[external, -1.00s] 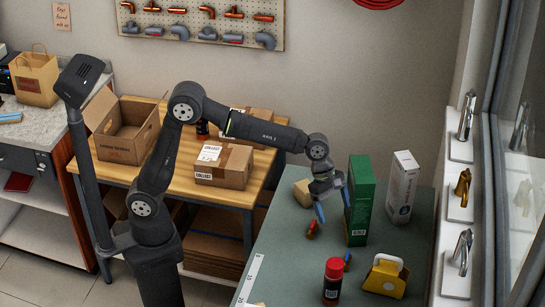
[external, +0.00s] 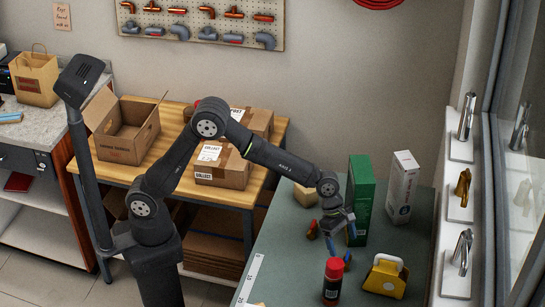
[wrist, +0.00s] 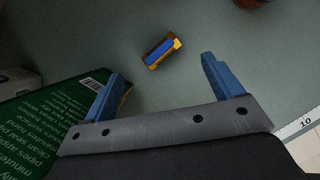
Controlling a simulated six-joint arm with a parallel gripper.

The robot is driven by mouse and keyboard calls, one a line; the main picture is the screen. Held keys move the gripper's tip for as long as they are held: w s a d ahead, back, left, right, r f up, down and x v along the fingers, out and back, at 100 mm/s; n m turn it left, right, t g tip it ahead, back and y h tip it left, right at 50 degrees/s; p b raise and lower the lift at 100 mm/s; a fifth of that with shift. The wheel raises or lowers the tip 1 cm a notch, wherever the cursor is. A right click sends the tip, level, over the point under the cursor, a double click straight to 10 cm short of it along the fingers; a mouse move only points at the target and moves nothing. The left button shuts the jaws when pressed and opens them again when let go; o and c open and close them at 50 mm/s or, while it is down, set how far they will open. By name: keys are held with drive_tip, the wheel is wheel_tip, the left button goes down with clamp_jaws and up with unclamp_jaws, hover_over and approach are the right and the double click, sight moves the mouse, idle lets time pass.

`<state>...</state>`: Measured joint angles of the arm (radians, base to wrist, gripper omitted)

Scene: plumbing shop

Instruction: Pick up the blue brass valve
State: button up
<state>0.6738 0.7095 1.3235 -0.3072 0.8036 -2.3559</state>
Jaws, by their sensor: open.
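The blue brass valve, with a blue handle and yellow brass body, lies on the green-grey table. In the wrist view the valve (wrist: 162,50) is whole, just beyond the fingertips and between their lines. In the external view the valve (external: 347,259) is small, just below my gripper and beside the red-capped can. My gripper (external: 342,245) is open and empty, pointing down above the table. Its two blue fingers also show spread apart in the wrist view (wrist: 162,72), with bare table between them.
A green box (external: 360,195) stands close beside my gripper, and its side (wrist: 55,125) fills the wrist view's lower left. The red-capped can (external: 333,285), a yellow case (external: 385,275), a red-handled fitting (external: 312,230) and a white box (external: 403,185) stand or lie around. A ruler strip (external: 250,280) marks the left edge.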

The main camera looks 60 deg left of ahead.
sight(347, 260)
drive_tip(key=x, duration=0.5)
drive_tip(key=shift+d+f, duration=0.1)
drive_tip(key=shift+f, duration=0.3)
drive_tip(key=c, duration=1.2)
drive_tip(key=shift+o, duration=0.2)
